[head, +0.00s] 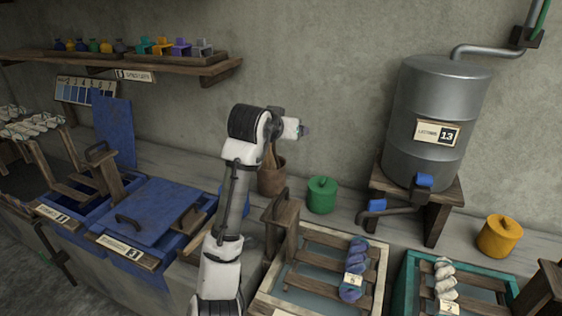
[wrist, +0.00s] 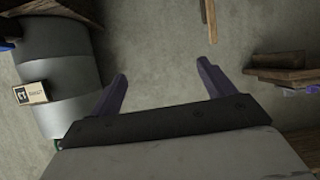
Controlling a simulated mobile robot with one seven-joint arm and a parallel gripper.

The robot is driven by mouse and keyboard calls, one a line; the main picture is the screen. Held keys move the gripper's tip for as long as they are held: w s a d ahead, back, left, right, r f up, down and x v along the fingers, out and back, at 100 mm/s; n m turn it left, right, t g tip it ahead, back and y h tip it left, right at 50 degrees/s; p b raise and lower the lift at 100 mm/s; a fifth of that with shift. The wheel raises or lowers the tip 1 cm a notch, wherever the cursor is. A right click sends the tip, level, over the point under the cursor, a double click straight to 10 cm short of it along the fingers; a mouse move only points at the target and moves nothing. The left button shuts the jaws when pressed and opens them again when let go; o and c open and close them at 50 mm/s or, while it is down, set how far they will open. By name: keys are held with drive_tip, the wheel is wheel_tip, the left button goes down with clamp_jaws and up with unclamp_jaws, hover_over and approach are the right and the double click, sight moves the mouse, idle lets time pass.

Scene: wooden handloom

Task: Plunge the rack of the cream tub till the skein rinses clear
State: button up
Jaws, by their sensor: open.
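The cream tub (head: 382,280) stands at the lower middle of the head view, partly cut off by the bottom edge. Its rack has wooden slats (head: 315,263) over greyish water and an upright wooden handle (head: 281,213) at the left. A twisted blue-purple skein (head: 355,262) with a numbered tag lies on the rack's right side. My gripper (head: 304,131) is raised above and behind the tub, apart from the handle. In the wrist view my gripper (wrist: 163,77) has its two fingers wide apart, with only bare wall between them.
A metal drum (head: 430,110) with a blue-handled tap stands at the right; it also shows in the wrist view (wrist: 55,65). A teal tub (head: 404,280) holds a white skein. Blue lidded vats (head: 160,215) are left. Green (head: 321,196) and orange pots (head: 500,236) stand behind.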

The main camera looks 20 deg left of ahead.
sight(281, 195)
drive_tip(key=s+f+g, duration=0.1)
drive_tip(key=f+g, duration=0.1)
drive_tip(key=f, duration=0.1)
drive_tip(key=s+f+g, duration=0.1)
drive_tip(key=f+g, duration=0.2)
drive_tip(key=s+f+g, duration=0.1)
drive_tip(key=f+g, duration=0.1)
drive_tip(key=f, duration=0.2)
drive_tip(key=shift+s+d+f+m+g+p, duration=0.1)
drive_tip(key=shift+s+d+m+g+p, duration=0.1)
drive_tip(key=shift+s+m+g+p, duration=0.15)
wheel_tip(281, 195, down, 8)
drive_tip(key=b, duration=0.7)
drive_tip(key=shift+w, duration=0.1)
drive_tip(key=shift+f, duration=0.3)
clamp_jaws()
